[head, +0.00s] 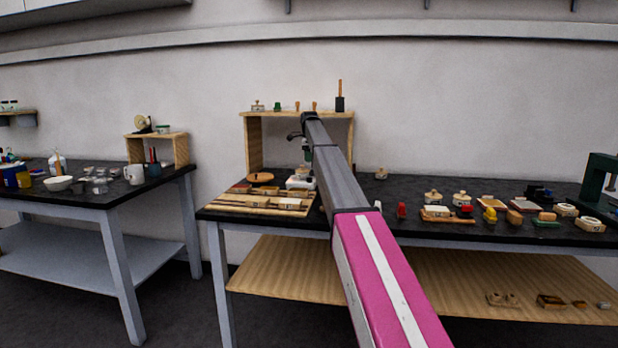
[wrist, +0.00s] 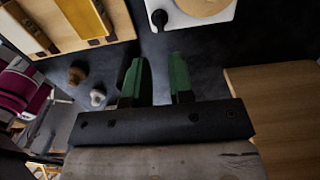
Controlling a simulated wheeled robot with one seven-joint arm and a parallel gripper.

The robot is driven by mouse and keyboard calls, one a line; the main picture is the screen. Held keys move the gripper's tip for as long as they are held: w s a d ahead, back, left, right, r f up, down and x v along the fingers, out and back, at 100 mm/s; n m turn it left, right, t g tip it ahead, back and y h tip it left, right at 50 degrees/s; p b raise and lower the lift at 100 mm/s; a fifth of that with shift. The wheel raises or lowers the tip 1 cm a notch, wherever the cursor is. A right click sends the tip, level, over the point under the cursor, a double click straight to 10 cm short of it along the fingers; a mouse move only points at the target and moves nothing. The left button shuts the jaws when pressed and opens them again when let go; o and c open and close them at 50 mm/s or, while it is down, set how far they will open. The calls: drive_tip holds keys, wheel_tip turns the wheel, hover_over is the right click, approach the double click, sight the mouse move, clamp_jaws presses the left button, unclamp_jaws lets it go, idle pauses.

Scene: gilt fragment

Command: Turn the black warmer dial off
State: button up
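The white warmer (wrist: 222,16) is at the top of the wrist view, partly cut off by the frame edge, with a round tan piece on it. Its black dial (wrist: 159,18) is at the warmer's lower left corner; I cannot read its setting. In the head view the warmer (head: 300,184) sits on the dark bench in front of the wooden stand, and the dial is too small to make out. My gripper (wrist: 160,66) has green fingers standing apart with nothing between them, short of the dial and apart from it.
In the wrist view a wooden board with strips (wrist: 80,22) lies left of the dial, and two small knobbed pieces (wrist: 78,74) lie left of my fingers. A wooden stand (head: 254,145) is behind the warmer. Several small boxes and blocks (head: 490,215) crowd the bench's right side.

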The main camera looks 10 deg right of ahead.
sight(309, 180)
wheel_tip(309, 180, down, 10)
drive_tip(key=shift+r, duration=0.25)
drive_tip(key=shift+c, duration=0.3)
clamp_jaws()
